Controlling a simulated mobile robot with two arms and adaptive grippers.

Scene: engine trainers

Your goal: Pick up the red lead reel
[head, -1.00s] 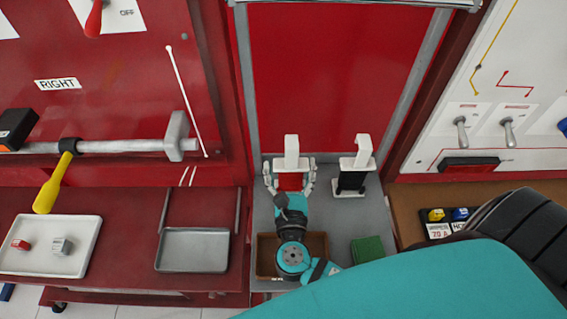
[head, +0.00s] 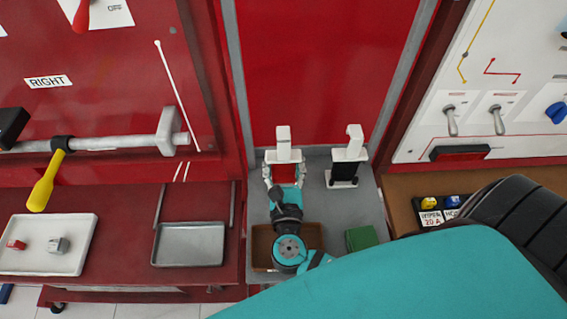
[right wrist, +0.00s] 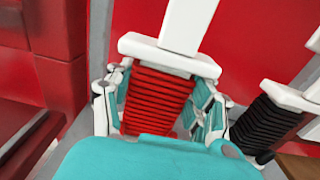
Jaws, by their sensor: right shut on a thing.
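The red lead reel (head: 284,174) has a white frame with an upright white post. It stands upright at the back of the grey shelf. My right gripper (head: 285,182) is shut around its red windings, one finger on each side. In the right wrist view, the red windings (right wrist: 157,100) fill the space between the fingers, and the white top flange lies above them. The reel's lower end is hidden by my gripper and arm, so I cannot tell whether it touches the shelf. My left gripper is not in view.
A black lead reel (head: 344,172) with a white frame stands close to the right. A brown tray (head: 262,250) lies under my right arm, with a green box (head: 362,240) beside it. A red panel (head: 330,70) rises behind. A grey tray (head: 190,245) is at left.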

